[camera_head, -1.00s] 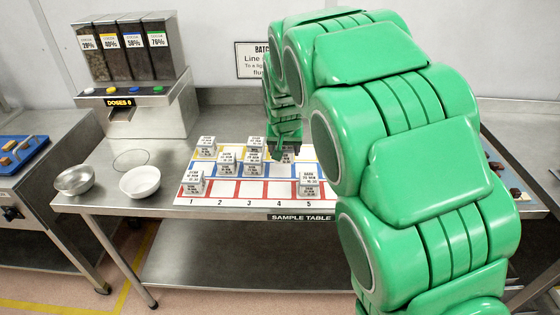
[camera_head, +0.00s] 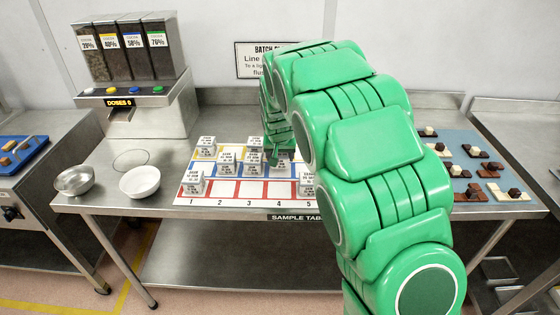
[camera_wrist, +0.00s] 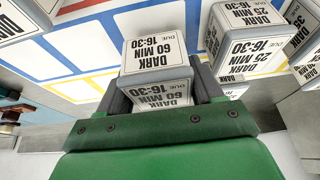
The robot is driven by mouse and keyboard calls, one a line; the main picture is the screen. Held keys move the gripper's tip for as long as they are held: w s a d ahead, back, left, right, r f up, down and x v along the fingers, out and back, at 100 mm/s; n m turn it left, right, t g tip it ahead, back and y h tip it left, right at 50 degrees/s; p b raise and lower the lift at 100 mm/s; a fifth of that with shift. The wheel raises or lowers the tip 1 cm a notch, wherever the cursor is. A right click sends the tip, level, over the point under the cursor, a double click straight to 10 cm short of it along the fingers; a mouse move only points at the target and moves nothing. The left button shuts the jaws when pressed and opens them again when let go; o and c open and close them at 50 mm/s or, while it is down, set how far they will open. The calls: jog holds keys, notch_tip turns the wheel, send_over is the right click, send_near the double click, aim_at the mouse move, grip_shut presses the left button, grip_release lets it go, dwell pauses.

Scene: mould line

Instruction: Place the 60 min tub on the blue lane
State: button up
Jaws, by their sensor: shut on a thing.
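My gripper (camera_wrist: 160,88) is shut on a white tub (camera_wrist: 158,55) labelled DARK 60 MIN, DUE 16:30. In the head view my gripper (camera_head: 275,155) is over the back right half of the lane sheet, partly hidden by my own arm. The sheet (camera_head: 240,203) has yellow cells at the back, blue in the middle and red in front, with columns numbered from 1. The blue lane (camera_head: 280,170) shows in front of the gripper, and a blue cell (camera_wrist: 155,25) shows beyond the held tub in the wrist view. I cannot tell the tub's exact height above the sheet.
Several other tubs stand on the sheet; one labelled DARK 25 MIN (camera_wrist: 240,38) is close to the right of the held tub in the wrist view. A white bowl (camera_head: 140,182), a metal bowl (camera_head: 75,180) and a dispenser (camera_head: 135,70) are at the left. A blue mat (camera_head: 455,150) with chocolate pieces lies right.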

jog(key=shift+f, duration=1.15)
jog(key=shift+f, duration=0.2)
jog(key=o, duration=0.8)
jog(key=shift+o, duration=0.2)
jog(key=shift+r, duration=0.1)
jog(key=v, duration=1.2)
jog(key=shift+r, duration=0.1)
